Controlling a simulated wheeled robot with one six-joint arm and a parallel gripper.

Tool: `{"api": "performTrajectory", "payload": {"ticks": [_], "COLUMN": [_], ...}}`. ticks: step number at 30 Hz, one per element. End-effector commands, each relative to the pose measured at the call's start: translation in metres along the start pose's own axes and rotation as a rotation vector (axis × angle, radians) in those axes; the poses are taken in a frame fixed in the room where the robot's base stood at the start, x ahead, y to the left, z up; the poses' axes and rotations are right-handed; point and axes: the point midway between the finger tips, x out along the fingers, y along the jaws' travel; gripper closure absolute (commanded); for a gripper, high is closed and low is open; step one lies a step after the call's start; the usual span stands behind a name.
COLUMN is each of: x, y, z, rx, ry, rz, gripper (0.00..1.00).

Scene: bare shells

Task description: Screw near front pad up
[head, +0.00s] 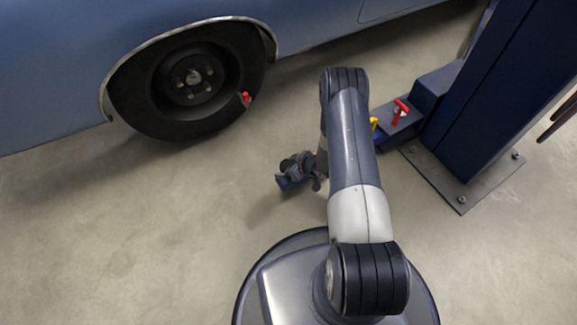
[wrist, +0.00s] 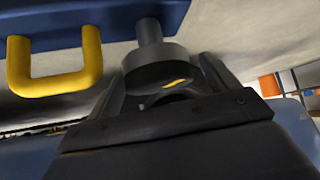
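The near front pad (wrist: 160,66) is a dark grey round disc on a thick grey stem, in the upper middle of the wrist view. The stem joins a blue lift arm (wrist: 60,14). My gripper (wrist: 165,85) has one finger on each side of the pad, close to its rim. I cannot tell whether both fingers press on it. My own arm hides much of the lift arm there, and the pad is not clear.
A yellow U-shaped handle (wrist: 56,72) stands left of the pad; yellow also shows beside my arm (head: 374,123). The blue lift post (head: 500,90) and a red T-handle (head: 401,110) are right. The blue car (head: 60,60) is upper left. Floor at left is clear.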

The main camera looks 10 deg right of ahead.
Motion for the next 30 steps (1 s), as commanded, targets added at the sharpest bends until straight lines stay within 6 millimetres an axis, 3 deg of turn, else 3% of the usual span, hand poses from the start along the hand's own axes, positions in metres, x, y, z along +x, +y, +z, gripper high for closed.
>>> {"api": "performTrajectory", "payload": {"ticks": [15,30], "x": [-0.0003,0.0012], "y": [-0.0001,0.0010], "z": [0.0000,-0.0005], "rx": [0.000,-0.121], "ry": [0.000,0.005], "rz": [0.000,-0.119], "gripper": [0.60,0.62]}}
